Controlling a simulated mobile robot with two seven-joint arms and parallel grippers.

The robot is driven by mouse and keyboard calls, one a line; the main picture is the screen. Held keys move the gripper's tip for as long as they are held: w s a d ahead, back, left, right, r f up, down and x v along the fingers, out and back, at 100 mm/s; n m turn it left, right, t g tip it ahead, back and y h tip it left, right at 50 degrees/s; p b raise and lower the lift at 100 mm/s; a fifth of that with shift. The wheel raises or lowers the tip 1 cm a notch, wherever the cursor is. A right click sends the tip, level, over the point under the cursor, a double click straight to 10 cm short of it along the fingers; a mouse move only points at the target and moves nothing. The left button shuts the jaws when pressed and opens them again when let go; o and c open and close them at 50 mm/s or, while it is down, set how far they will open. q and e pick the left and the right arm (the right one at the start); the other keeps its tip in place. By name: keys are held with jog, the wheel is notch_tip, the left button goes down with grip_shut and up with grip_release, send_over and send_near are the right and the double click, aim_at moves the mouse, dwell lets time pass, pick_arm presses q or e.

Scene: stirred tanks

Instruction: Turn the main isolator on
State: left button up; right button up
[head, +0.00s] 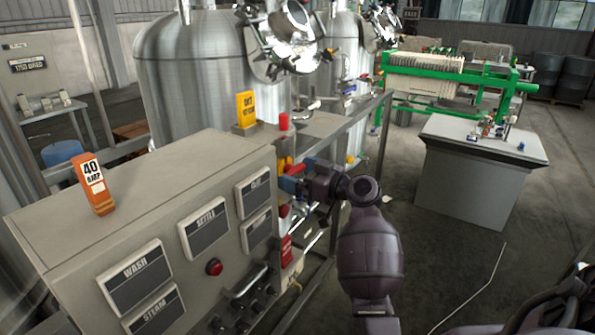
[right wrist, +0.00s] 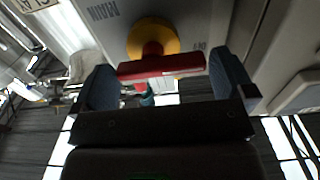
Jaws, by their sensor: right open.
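The main isolator is a red bar handle (right wrist: 160,66) on a round yellow plate (right wrist: 166,32), fixed to a grey panel with "MAIN" lettering. In the right wrist view the handle lies crosswise. My right gripper (right wrist: 163,72) is open, with one blue finger near each end of the handle; I cannot tell whether they touch it. In the head view my right gripper (head: 287,180) is at the right end of the grey console and covers most of the isolator. A bit of yellow (head: 282,163) shows just above it. My left gripper is not in view.
The grey console (head: 130,190) carries label plates, a red button (head: 214,267) and an orange "40" tag (head: 96,185). A red tag (head: 286,250) hangs below my gripper. Steel tanks (head: 195,70) stand behind.

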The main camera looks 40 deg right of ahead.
jog(key=shift+w+a, duration=0.15)
jog(key=shift+w, duration=0.2)
jog(key=shift+c, duration=0.2)
jog(key=c, duration=0.6)
jog(key=shift+o, duration=0.2)
